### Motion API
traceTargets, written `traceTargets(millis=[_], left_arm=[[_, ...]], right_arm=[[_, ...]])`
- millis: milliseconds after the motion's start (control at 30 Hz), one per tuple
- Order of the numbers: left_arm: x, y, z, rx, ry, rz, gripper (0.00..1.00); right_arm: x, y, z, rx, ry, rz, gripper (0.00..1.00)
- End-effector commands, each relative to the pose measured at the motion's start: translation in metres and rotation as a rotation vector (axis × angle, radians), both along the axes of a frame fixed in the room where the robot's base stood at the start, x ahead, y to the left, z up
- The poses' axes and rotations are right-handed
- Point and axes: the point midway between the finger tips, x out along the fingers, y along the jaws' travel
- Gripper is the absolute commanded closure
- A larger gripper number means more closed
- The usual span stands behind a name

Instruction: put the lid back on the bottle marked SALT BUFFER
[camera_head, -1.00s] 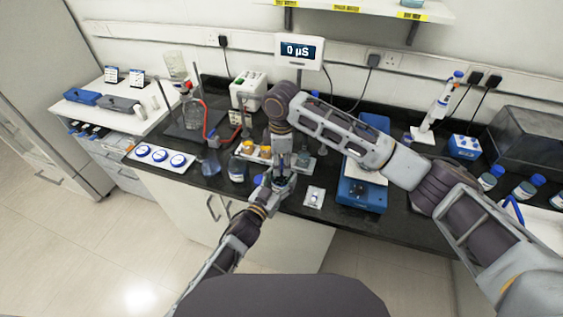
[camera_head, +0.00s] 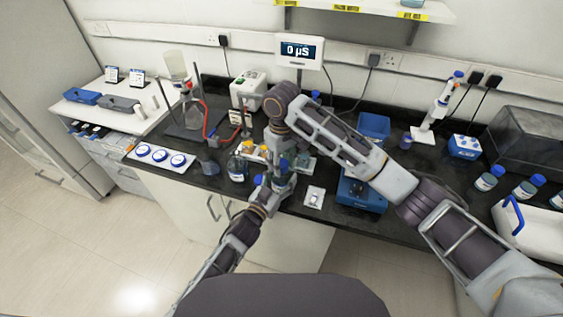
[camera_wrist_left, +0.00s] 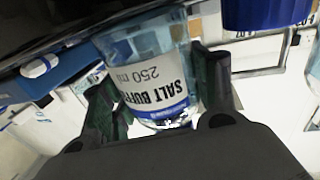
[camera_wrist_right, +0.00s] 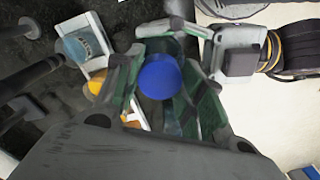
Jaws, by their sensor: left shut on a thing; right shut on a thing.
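The SALT BUFFER bottle (camera_wrist_left: 155,80) is clear, with a white and blue label that reads upside down in the left wrist view. My left gripper (camera_wrist_left: 165,100) is shut around its sides. In the head view the bottle (camera_head: 282,184) stands in my left gripper (camera_head: 271,193), near the bench's front edge. A blue lid (camera_wrist_right: 160,77) lies between the fingers of my right gripper (camera_wrist_right: 165,85), which is shut on it. In the head view, my right gripper (camera_head: 282,156) is directly above the bottle. I cannot tell whether lid and bottle neck touch.
Another bottle (camera_head: 237,170) stands close to the left. A rack with orange-yellow caps (camera_head: 250,150) is behind the grippers. A small white pad (camera_head: 314,197) and a blue device (camera_head: 362,196) are to the right. A large blue cap (camera_wrist_left: 265,12) is close in the left wrist view.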

Motion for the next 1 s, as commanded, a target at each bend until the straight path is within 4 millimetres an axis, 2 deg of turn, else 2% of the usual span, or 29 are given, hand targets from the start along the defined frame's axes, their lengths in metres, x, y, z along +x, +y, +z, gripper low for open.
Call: traceTargets(millis=[500,633,667,700,833,1000], left_arm=[[-0.0009,-0.0016,0.0004,0.000,-0.001,-0.003,1.00],[-0.0009,-0.0017,0.0004,0.000,-0.001,-0.003,1.00],[-0.0009,-0.0017,0.0004,0.000,-0.001,-0.003,1.00],[-0.0010,-0.0017,0.0004,0.000,-0.001,-0.003,1.00],[-0.0008,-0.0014,0.0004,0.000,-0.001,-0.003,1.00],[-0.0005,-0.0009,0.0004,0.000,-0.001,-0.001,1.00]], right_arm=[[0.0000,0.0019,0.0002,0.004,0.000,-0.478,0.89],[0.0005,0.0012,0.0006,0.003,-0.002,-0.467,0.89],[0.0005,0.0012,0.0006,0.003,-0.002,-0.467,0.60],[0.0005,0.0012,0.0007,0.003,-0.002,-0.467,0.54],[0.0004,0.0009,0.0005,0.001,-0.002,-0.466,0.39],[0.0003,0.0005,0.0002,0.001,-0.002,-0.465,0.39]])
